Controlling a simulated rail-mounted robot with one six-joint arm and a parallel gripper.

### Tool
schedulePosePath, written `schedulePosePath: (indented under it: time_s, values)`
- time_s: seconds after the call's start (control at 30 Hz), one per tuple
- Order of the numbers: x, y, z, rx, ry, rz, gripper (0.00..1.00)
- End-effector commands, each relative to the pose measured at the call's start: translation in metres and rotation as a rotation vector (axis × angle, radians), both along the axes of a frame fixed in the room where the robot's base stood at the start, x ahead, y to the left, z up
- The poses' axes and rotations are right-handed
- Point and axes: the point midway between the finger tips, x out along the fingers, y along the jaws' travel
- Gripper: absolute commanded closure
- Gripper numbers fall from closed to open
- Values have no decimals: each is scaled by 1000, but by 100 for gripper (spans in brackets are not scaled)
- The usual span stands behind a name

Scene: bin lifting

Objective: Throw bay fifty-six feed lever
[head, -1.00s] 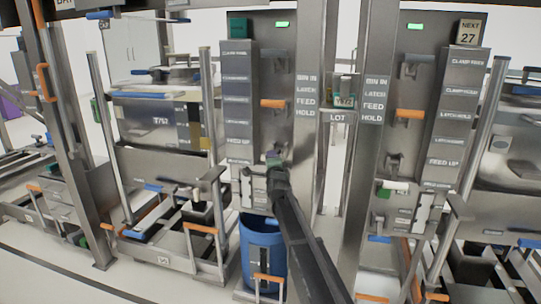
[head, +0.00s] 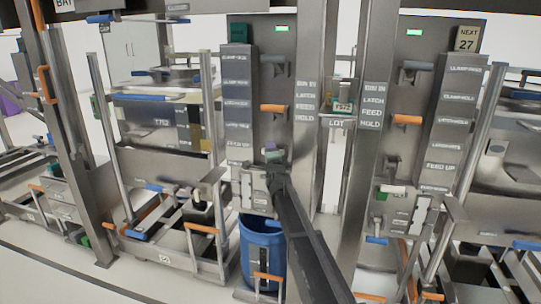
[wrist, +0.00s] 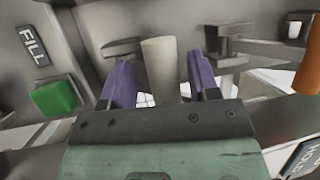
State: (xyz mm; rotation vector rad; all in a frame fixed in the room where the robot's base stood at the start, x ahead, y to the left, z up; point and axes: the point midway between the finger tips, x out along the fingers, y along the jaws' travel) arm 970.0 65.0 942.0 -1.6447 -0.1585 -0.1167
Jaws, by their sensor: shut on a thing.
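My gripper (head: 273,151) is at the lower part of the left bay's upright panel (head: 265,85). In the wrist view its two purple fingers (wrist: 160,72) stand on either side of a pale, upright round handle (wrist: 163,62), and it is shut on this handle. The handle's lower end is hidden behind the gripper body. Above the gripper on the same panel are an orange lever (head: 273,108) and a grey lever (head: 277,62). I cannot read a bay number fifty-six.
Post labels read BIN IN, LATCH, FEED and HOLD (head: 304,118). The right bay has a similar orange lever (head: 407,119) and a pale handle (head: 393,188). A blue bin (head: 262,245) stands below my gripper. The wrist view shows a green button (wrist: 54,97) beside a FILL label (wrist: 33,46).

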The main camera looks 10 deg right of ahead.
Motion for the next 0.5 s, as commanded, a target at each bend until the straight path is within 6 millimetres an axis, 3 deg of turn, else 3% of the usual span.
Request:
schedulePosePath:
  time_s: [0.03, 0.1, 0.13, 0.5]
  values:
    - [9, -5, 8, -7, -25, -13, 87]
    - [9, -5, 8, -8, -25, -13, 87]
    - [9, -5, 8, -8, -25, -13, 45]
    - [6, -6, 7, -6, -25, -13, 46]
